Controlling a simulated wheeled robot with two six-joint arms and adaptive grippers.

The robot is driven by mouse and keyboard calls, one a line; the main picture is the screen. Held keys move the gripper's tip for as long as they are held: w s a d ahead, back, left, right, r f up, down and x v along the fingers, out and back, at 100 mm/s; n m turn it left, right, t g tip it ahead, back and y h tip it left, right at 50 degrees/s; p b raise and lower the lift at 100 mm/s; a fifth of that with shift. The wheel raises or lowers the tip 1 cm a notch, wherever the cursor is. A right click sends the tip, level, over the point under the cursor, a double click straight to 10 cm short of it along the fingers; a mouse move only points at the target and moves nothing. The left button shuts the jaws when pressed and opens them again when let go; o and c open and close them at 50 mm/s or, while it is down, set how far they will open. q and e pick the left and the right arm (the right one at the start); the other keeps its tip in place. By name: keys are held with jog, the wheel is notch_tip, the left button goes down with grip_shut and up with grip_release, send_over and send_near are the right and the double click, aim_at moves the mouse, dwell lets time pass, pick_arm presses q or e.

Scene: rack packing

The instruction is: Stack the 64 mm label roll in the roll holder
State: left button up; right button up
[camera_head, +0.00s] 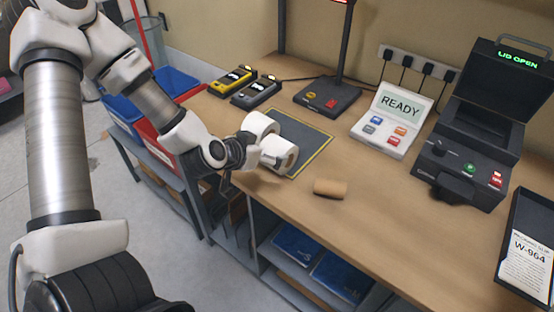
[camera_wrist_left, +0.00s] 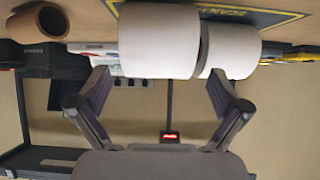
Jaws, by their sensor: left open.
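I cannot tell which is the 64 mm one. My left gripper (camera_head: 256,153) is open beside them. In the left wrist view, its fingers (camera_wrist_left: 158,80) are spread below a larger-looking roll (camera_wrist_left: 159,40), with the other roll (camera_wrist_left: 232,48) behind the right fingertip. No grip on either roll shows. I cannot make out a roll holder for certain. My right gripper is not in view.
A brown cardboard core (camera_head: 330,187) lies on the wooden bench (camera_head: 385,215). The dark scan mat (camera_head: 312,144) is behind the rolls. A READY panel (camera_head: 392,120) and an open-lidded black machine (camera_head: 466,150) stand right. Red (camera_head: 150,140) and blue bins are left.

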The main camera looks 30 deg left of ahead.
pick_arm(q)
jog(key=x, duration=0.5)
jog(key=shift+w+d+r, duration=0.15)
jog(key=shift+r, duration=0.05)
jog(key=c, duration=1.4)
jog(key=shift+c, duration=0.7)
jog(key=shift+r, duration=0.15)
